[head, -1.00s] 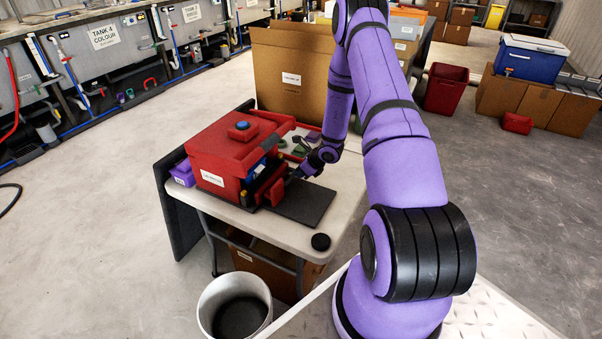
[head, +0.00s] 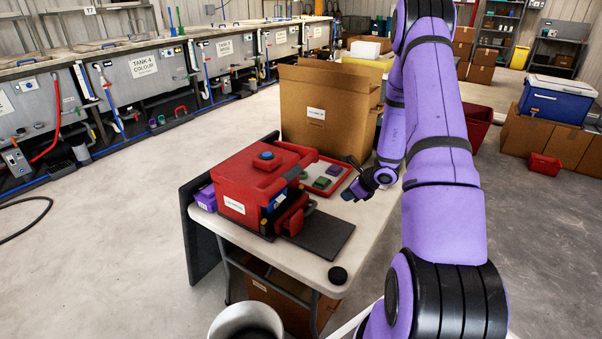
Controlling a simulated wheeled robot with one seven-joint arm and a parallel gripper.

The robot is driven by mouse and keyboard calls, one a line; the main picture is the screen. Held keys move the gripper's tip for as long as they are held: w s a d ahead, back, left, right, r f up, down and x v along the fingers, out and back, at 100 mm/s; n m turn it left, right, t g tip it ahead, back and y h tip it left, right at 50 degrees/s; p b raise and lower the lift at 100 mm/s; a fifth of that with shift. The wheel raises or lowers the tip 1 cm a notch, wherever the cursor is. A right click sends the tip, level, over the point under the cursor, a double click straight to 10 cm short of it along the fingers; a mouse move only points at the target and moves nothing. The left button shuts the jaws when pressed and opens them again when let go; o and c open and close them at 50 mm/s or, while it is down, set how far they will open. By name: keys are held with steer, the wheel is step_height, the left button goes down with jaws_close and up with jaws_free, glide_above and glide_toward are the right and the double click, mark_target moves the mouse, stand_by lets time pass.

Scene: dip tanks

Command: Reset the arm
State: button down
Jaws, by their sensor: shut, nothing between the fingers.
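My purple arm (head: 443,170) rises from the lower right, bends at the top and comes down to the table's right edge. My gripper (head: 349,193) is at its end, above the right part of the table, with nothing visible in it. Its fingers are dark and small here; they are shut. It is apart from the red machine (head: 250,182), which has a blue button on top and stands to the left on the table. A red tray (head: 333,167) with green and purple pieces lies just behind and left of my gripper.
The pale table (head: 290,258) carries a dark mat (head: 324,236) and a black puck (head: 338,275). A large open cardboard box (head: 318,125) stands behind it. A white bucket (head: 228,320) is on the floor in front.

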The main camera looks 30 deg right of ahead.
steer(key=s+a+r+n+g+y, duration=0.1)
steer(key=a+r+n, duration=0.8)
steer(key=r, duration=0.5)
steer(key=s+a+r+n+g+y, duration=0.1)
steer(key=a+r+n, duration=0.6)
steer(key=a+r, duration=0.65)
steer(key=s+a+r+n+g+h, duration=0.1)
steer(key=s+a+r+n, duration=0.25)
steer(key=s+r, duration=0.2)
steer(key=s+a+r+n+h, duration=0.1)
steer(key=s+a+r+n, duration=0.2)
steer(key=s+r+n, duration=0.25)
steer(key=s+r+n+h, duration=0.1)
steer(key=s+r+n, duration=0.1)
steer(key=s, duration=0.5)
steer(key=s+r+n+t+h, duration=0.1)
steer(key=s+r+n+h, duration=0.1)
steer(key=s+n, duration=0.2)
steer(key=s, duration=0.2)
steer(key=shift+s+a, duration=0.3)
steer(key=shift+s, duration=0.05)
